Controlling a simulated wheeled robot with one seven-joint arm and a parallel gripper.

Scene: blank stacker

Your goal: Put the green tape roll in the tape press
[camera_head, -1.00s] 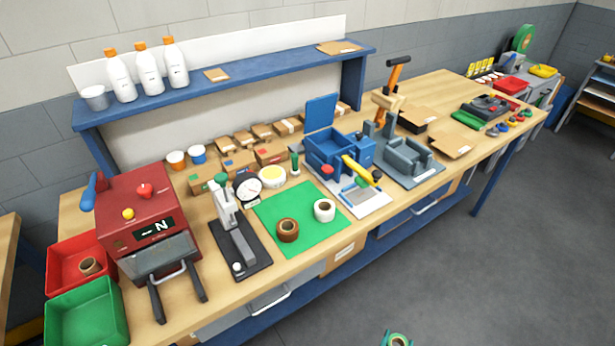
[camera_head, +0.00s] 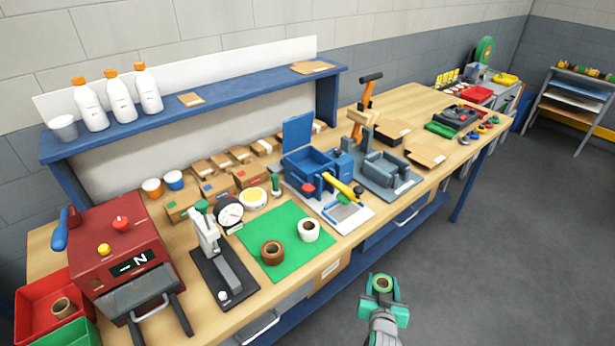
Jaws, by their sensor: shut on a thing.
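My gripper (camera_head: 384,297) is at the bottom centre right, in front of the bench's front edge and over the floor. It is shut on the green tape roll (camera_head: 383,281), whose brown core ring faces up. No label marks the tape press, so I cannot tell which bench device it is. A blue box with its lid raised (camera_head: 308,161) stands mid-bench, with a yellow-handled tool before it. To its right is a grey cradle device (camera_head: 384,168) beside an upright orange-handled lever (camera_head: 366,100). My gripper is apart from all of these.
A green mat (camera_head: 283,255) holds a brown roll (camera_head: 272,252) and a white roll (camera_head: 308,231). A red machine (camera_head: 115,240), a grey lever press (camera_head: 215,255) and red bin (camera_head: 40,305) stand left. Cardboard boxes line the back. Floor on the right is clear.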

